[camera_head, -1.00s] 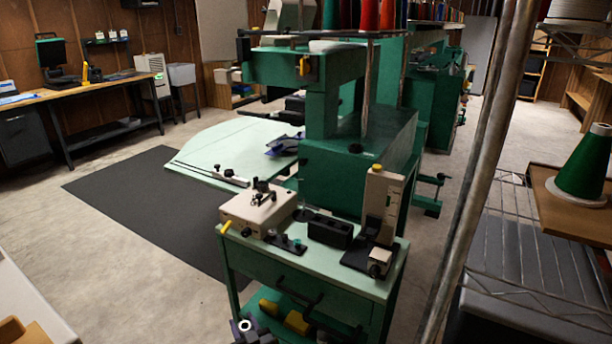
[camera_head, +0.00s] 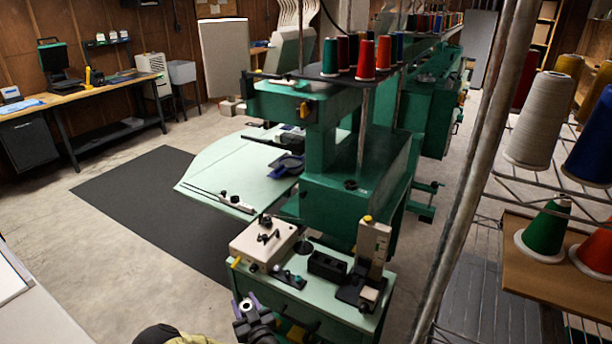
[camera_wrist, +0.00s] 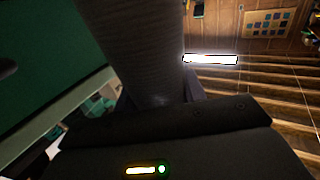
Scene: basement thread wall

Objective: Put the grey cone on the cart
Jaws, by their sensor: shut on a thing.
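The cart is the green one with a pale green top (camera_head: 318,296), at the lower middle of the head view. My gripper (camera_head: 247,309) shows at the bottom of that view, in front of the cart's near left edge. It is shut on a grey cone (camera_wrist: 140,50), which fills the upper middle of the wrist view. In the head view only the cone's pale round end with a dark hole (camera_head: 246,305) shows between the purplish fingers. The rest of the cone is hidden there. The cone appears apart from the cart top.
The cart top bears a beige box device (camera_head: 262,246), a black block (camera_head: 327,266) and an upright beige gauge (camera_head: 373,245). A green embroidery machine (camera_head: 350,200) stands behind. A wire rack with posts and thread cones, including a light grey one (camera_head: 532,120), is at right.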

